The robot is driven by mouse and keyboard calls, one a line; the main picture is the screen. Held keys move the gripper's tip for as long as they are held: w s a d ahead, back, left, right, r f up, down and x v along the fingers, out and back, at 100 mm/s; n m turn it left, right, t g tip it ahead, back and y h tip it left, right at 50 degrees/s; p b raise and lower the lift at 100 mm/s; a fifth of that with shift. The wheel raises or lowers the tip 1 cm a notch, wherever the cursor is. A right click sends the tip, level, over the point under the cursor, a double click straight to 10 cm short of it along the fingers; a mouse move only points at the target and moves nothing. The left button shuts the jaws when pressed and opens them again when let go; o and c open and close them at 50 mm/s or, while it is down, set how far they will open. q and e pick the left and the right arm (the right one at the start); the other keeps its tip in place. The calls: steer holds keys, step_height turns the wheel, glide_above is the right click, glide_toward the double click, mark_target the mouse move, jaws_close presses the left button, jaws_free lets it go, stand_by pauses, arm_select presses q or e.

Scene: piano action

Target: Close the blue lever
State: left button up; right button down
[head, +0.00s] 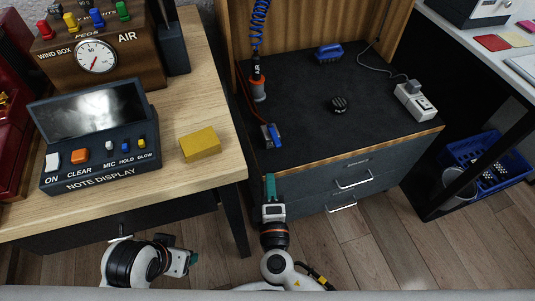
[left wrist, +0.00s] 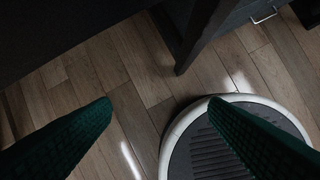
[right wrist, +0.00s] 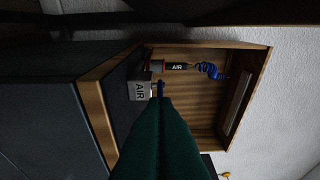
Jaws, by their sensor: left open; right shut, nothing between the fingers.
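The blue lever (head: 276,134) sits on a small grey valve block near the front left corner of the dark cabinet top. My right gripper (head: 270,178) is shut and empty, in front of the cabinet's front edge and pointing toward the lever. Its green fingers (right wrist: 160,105) partly cover the view there; I cannot tell whether they touch the lever. My left gripper (head: 193,258) is open and empty, low in front of the wooden table.
An orange-tipped air tool (head: 257,88) with a blue coiled hose stands behind the lever. A blue brush (head: 328,52), a black knob (head: 339,104) and a power strip (head: 415,103) lie farther right. The wooden table (head: 215,150) with a yellow block (head: 200,144) is left.

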glide_toward(274, 135)
steer(key=w, duration=0.1)
steer(key=w+a, duration=0.1)
steer(key=w, duration=0.1)
steer(key=w+a, duration=0.1)
steer(key=shift+w+a+f, duration=0.1)
steer(key=shift+w+f, duration=0.2)
steer(key=shift+w, duration=0.3)
